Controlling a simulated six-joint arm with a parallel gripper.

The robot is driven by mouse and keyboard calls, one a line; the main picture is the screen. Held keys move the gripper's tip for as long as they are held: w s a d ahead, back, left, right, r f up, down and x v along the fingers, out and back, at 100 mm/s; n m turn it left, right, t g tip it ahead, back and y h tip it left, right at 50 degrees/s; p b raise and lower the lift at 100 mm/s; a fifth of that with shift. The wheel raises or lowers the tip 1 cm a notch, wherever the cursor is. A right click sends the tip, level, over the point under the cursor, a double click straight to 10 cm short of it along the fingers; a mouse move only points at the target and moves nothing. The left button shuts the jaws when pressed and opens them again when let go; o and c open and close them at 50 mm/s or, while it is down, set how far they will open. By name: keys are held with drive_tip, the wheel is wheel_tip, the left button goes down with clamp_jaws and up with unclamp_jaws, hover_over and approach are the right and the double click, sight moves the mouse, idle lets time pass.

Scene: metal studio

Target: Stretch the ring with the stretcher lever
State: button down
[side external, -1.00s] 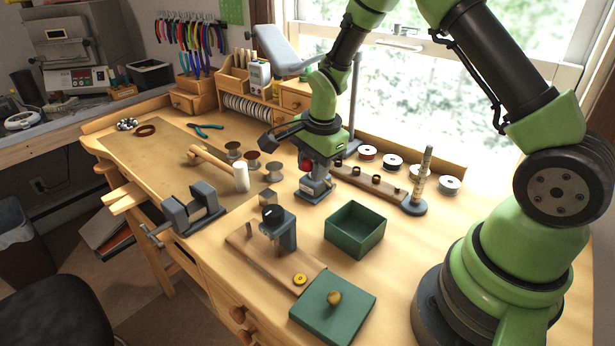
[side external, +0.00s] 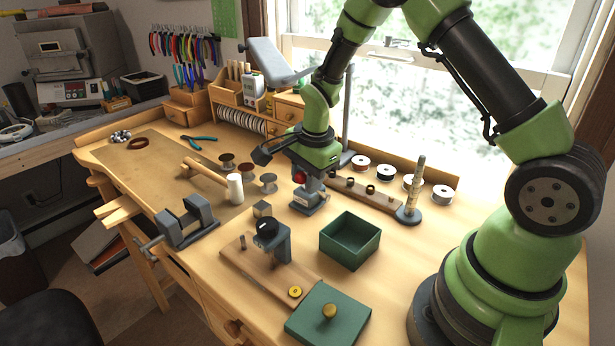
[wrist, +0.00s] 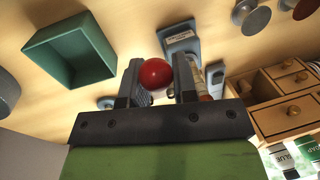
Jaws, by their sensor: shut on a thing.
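The ring stretcher has a grey labelled base (side external: 307,200) that stands on the bench below my gripper (side external: 301,178). Its lever ends in a red ball knob (wrist: 155,73). In the wrist view my gripper (wrist: 157,82) is shut on this knob, with one finger on each side. The knob shows only partly in the side view (side external: 298,176). In the wrist view the stretcher's grey base (wrist: 179,38) lies just beyond the knob. The fingers hide most of the lever and the stretcher's upper part. I cannot make out a ring on the stretcher.
Right of the stretcher stand a wooden strip (side external: 386,202) with small dark rings, an upright stepped mandrel (side external: 414,190) and several spools. An open green box (side external: 349,254) stands in front.

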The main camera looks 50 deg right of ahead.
drive_tip(key=shift+w+d, duration=0.1)
drive_tip(key=c, duration=0.9)
unclamp_jaws()
drive_tip(key=shift+r, duration=0.1)
wheel_tip(320, 180, up, 10)
drive_tip(key=s, duration=0.1)
drive_tip(key=shift+s+f, duration=0.2)
drive_tip(key=shift+s, duration=0.15)
drive_tip(key=shift+a, duration=0.2)
drive_tip(key=shift+c, duration=0.4)
